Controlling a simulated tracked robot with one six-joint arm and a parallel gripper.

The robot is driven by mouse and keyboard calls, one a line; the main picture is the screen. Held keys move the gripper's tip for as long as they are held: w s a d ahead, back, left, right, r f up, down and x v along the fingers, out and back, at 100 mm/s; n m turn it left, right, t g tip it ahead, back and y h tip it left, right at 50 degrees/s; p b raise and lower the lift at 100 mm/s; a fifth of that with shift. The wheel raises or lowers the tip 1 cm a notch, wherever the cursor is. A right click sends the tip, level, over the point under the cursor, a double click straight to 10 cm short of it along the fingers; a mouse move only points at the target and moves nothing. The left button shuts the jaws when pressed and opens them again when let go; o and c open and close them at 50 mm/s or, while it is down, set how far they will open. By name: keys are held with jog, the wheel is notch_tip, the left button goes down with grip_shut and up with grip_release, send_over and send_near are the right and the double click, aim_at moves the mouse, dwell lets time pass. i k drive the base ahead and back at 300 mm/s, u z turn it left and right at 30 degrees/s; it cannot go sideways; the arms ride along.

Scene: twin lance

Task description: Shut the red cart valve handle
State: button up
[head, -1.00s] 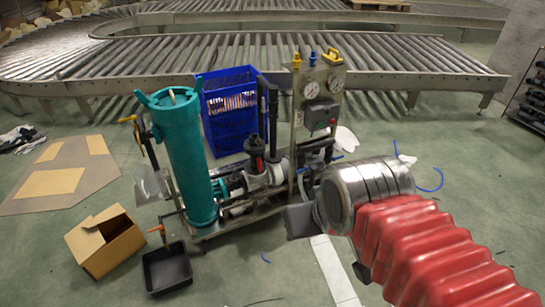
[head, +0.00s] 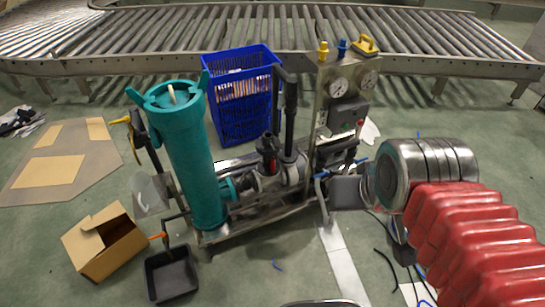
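The cart (head: 262,222) is a metal frame bearing a teal cylinder (head: 192,160), black pipes and a gauge panel (head: 345,90). A small red part (head: 272,164) shows on the black valve at the cart's middle. A small orange-red handle (head: 157,236) sticks out low at the left, above a black tray. I cannot tell for sure which is the named handle. My gripper (head: 348,192) appears as a grey block in front of my metal wrist, right of the cart's pipes. Its fingers cannot be made out, and I see nothing held. Whether it touches the cart is unclear.
A blue crate (head: 240,105) stands behind the cart. A cardboard box (head: 104,241) and the black tray (head: 171,273) lie at front left. A roller conveyor (head: 420,45) crosses the back. Loose hoses (head: 386,270) lie at right. The front floor is mostly clear.

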aim_at(272, 165)
jog(key=u, duration=0.55)
jog(key=i, duration=0.95)
jog(key=u, duration=0.7)
